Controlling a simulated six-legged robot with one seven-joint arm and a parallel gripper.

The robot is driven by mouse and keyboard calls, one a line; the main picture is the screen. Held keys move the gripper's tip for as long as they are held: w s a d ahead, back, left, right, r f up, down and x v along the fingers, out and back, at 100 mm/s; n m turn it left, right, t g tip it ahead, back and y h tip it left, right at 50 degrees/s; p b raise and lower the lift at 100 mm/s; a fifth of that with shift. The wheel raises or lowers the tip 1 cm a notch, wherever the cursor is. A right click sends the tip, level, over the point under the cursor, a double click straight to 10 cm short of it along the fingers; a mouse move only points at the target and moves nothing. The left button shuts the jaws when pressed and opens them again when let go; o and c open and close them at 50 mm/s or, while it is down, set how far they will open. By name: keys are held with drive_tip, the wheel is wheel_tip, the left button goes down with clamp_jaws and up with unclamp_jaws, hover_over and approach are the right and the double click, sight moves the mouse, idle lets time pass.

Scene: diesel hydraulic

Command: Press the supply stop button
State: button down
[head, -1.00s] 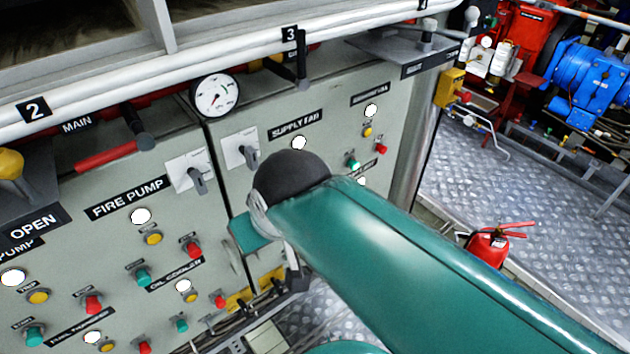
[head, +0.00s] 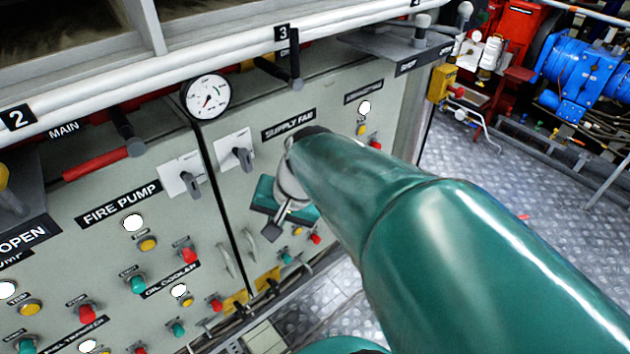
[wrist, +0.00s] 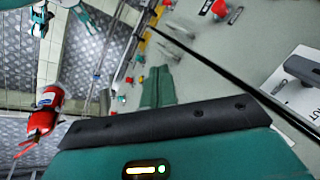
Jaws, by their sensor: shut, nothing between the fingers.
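The SUPPLY FAN label (head: 289,124) is on the right grey-green panel in the head view. My arm covers the panel just below and right of the label, so the supply fan's stop button does not show there. My gripper (head: 274,228) is in front of this panel, below the label and right of the seam, tilted downward. In the wrist view its teal finger part (wrist: 157,88) shows over the panel with nothing seen held. I cannot tell whether it touches the panel.
A rotary switch (head: 236,153) stands left of the label. Lower on the panel are a red button (head: 315,239) and a green button (head: 286,258). The left panel has more buttons and a fire pump label (head: 118,202). A red extinguisher (wrist: 45,118) stands on the metal floor.

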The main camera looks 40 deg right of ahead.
drive_tip(key=d+f+m+t, duration=0.1)
drive_tip(key=d+f+m, duration=0.3)
drive_tip(key=d+m, duration=0.2)
drive_tip(key=d+f+m+t, duration=0.2)
drive_tip(key=d+f+m, duration=0.2)
drive_tip(key=d+m, duration=0.3)
drive_tip(key=d+f+m+t+y, duration=0.1)
drive_tip(key=d+f+m, duration=0.3)
drive_tip(key=d, duration=0.5)
drive_tip(key=shift+w+f+m+t, duration=0.2)
drive_tip(key=shift+m+t, duration=0.2)
drive_tip(key=shift+m, duration=0.8)
drive_tip(key=w, duration=0.8)
drive_tip(key=shift+w+a, duration=0.15)
drive_tip(key=shift+w, duration=0.2)
drive_tip(key=shift+w, duration=0.45)
